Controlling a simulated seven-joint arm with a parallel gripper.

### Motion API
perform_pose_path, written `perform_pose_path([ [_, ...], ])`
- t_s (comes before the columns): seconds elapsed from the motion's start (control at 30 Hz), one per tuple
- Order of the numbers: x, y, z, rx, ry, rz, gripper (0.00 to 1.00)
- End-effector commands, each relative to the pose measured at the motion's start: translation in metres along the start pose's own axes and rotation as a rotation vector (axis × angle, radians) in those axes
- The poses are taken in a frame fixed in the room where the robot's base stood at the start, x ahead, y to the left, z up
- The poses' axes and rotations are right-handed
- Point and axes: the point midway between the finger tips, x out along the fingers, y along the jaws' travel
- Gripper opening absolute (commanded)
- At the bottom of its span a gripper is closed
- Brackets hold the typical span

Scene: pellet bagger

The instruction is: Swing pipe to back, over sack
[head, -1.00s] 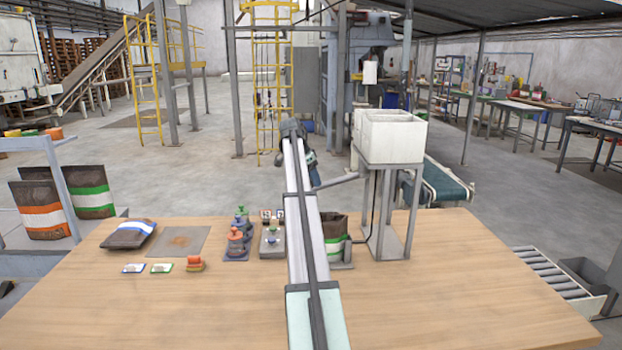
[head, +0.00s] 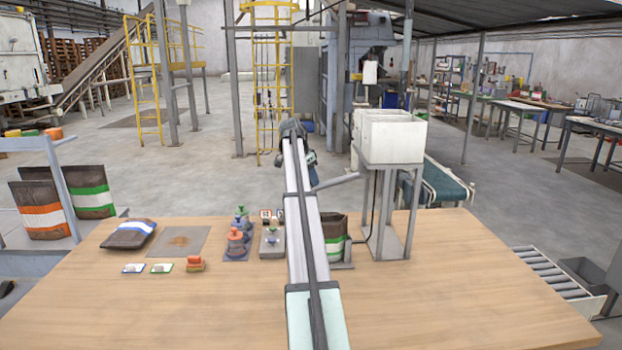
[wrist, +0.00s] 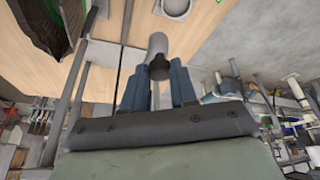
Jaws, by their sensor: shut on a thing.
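The grey pipe (head: 338,181) juts out to the left from the white hopper (head: 392,135) on its metal stand. My gripper (head: 312,172) is at the pipe's free left end, partly hidden behind my arm. In the wrist view, my gripper (wrist: 157,88) has its two blue fingers closed on the pipe (wrist: 157,45), one on each side. The open brown sack (head: 334,222) with a green and white band stands upright on the table beside the stand, partly hidden by my arm. A dark sack with a green edge (wrist: 45,25) shows at the wrist view's upper left. The pipe end appears apart from the sack mouth.
The hopper stand (head: 387,215) rises close to the sack's right. Left of my arm are stacked weights (head: 236,240), a small scale-like box (head: 271,242) and a lying sack (head: 129,234). The table's right side and front are clear. A conveyor (head: 445,182) stands behind.

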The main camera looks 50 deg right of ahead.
Motion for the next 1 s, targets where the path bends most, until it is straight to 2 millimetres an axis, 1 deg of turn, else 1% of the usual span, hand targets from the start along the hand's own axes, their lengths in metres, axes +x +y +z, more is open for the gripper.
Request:
perform_pose_path([
  [0.17, -0.002, 0.011, 0.008, -0.051, 0.002, -0.022, 0.00],
  [0.27, -0.004, 0.021, 0.015, -0.103, 0.004, -0.043, 0.00],
  [0.37, -0.006, 0.033, 0.023, -0.172, 0.007, -0.072, 0.00],
  [0.63, -0.012, 0.075, 0.041, -0.395, 0.016, -0.165, 0.00],
  [0.8, -0.014, 0.101, 0.047, -0.529, 0.022, -0.220, 0.00],
  [1.0, -0.014, 0.126, 0.048, -0.659, 0.027, -0.274, 0.00],
])
